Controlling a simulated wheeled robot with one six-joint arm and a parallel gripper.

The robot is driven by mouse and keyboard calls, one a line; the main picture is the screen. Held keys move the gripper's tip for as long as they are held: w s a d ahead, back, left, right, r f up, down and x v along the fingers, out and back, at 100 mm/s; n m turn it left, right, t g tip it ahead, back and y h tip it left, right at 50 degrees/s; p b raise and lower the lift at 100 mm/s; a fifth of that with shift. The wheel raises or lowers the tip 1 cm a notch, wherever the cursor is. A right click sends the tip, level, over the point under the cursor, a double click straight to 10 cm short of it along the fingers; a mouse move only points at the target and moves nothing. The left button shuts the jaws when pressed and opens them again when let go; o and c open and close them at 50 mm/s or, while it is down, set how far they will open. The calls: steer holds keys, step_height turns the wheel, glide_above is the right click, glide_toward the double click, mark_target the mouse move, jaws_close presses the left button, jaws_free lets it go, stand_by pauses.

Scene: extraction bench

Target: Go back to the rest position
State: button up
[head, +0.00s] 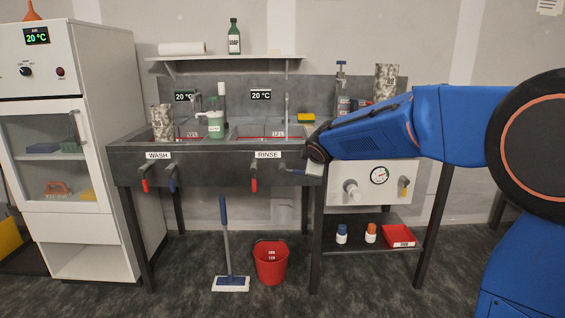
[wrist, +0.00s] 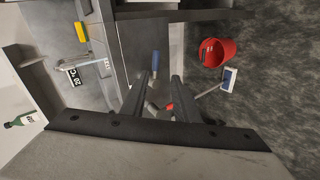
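My gripper shows in the wrist view (wrist: 160,78) as two dark fingers with a clear gap between them; it is open and empty. In the head view the wrist end of my blue arm (head: 318,150) is in front of the right end of the rinse sink, and the fingers are mostly hidden there. The blue tap lever (wrist: 155,61) and a red tap lever (wrist: 170,106) appear between the fingers in the wrist view. I cannot tell whether a finger touches the blue lever.
The sink bench (head: 200,163) stands ahead, with a cabinet (head: 95,60) at left. A red bucket (head: 271,262) and a mop (head: 229,283) stand on the floor below. A shelf (head: 225,57) holds a green bottle (head: 234,38). The floor in front is clear.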

steer(key=s+d+f+m+g+h, duration=0.15)
steer(key=s+d+m, duration=0.4)
steer(key=s, duration=0.75)
steer(key=s+d+f+m+g, duration=0.1)
steer(key=s+d+m+g, duration=0.15)
steer(key=s+d, duration=0.8)
steer(key=s+f+m+g, duration=0.1)
steer(key=s+f+m, duration=0.2)
steer(key=s, duration=1.1)
steer(key=s+a+f+m+g+y, duration=0.1)
steer(key=s+f+m, duration=0.3)
steer(key=s, duration=0.9)
step_height(320, 180, down, 4)
steer(key=shift+s+a+r+m, duration=0.25)
steer(key=shift+s+m, duration=0.05)
steer(key=shift+s, duration=0.05)
